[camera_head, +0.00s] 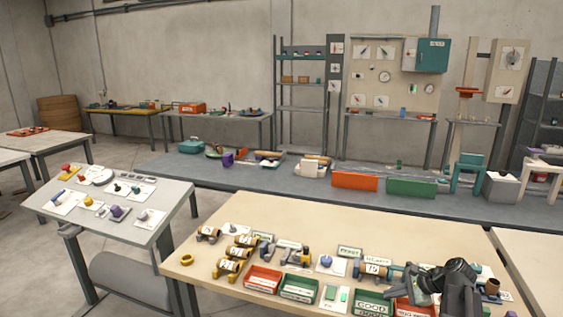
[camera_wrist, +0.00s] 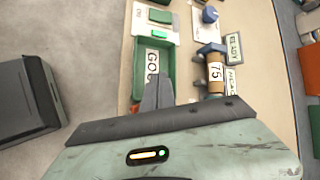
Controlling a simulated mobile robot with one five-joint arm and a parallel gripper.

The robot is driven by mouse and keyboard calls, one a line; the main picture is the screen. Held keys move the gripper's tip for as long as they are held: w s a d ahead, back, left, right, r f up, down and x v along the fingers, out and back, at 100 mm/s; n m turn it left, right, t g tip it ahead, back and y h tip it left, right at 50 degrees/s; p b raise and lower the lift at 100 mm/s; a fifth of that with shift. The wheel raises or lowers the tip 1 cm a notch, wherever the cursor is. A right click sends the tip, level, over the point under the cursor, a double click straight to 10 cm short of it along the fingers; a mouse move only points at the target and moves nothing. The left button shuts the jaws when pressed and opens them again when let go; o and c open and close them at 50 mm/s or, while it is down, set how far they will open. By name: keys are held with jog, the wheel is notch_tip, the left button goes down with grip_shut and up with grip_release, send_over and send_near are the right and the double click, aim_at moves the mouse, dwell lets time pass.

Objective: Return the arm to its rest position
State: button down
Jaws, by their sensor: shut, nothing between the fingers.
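My arm is folded low over the right front of the beige workbench (camera_head: 300,235) in the head view. My gripper (camera_head: 418,284) is small and partly lost against my dark arm links there. In the wrist view my gripper (camera_wrist: 158,92) shows its two grey fingers together, with nothing between them. The fingertips overlap the near end of the green tray labelled GOOD (camera_wrist: 140,70) in the picture. I cannot tell how high above it they are. In the head view the GOOD tray (camera_head: 373,296) lies left of the gripper.
A spool marked 75 (camera_wrist: 216,72) rests on a stand right of the GOOD tray. A red bin (camera_head: 263,279) and a green bin (camera_head: 300,288) stand along the bench front. Several small parts lie behind them. A grey side table (camera_head: 150,232) stands left; floor shows between.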

jog(key=s+a+f+n+g, duration=0.1)
jog(key=a+n, duration=0.2)
jog(key=a, duration=0.5)
jog(key=s+a+f+n+g+h, duration=0.1)
jog(key=a+f+n+g, duration=0.15)
jog(key=a, duration=0.55)
jog(key=s+a+f+n+g, duration=0.1)
jog(key=a+n, duration=0.2)
jog(key=a, duration=0.5)
jog(key=s+a+f+n+g+h, duration=0.1)
jog(key=s+a+n+h, duration=0.1)
jog(key=s+a+n, duration=0.25)
jog(key=d+n+h, duration=0.1)
jog(key=s+d+n+h, duration=0.1)
jog(key=d+n, duration=0.1)
jog(key=s+d+n, duration=0.1)
jog(key=d+n, duration=0.1)
jog(key=shift+d+f+g+h, duration=0.2)
jog(key=shift+f+g+h, duration=0.15)
jog(key=shift+h, duration=0.05)
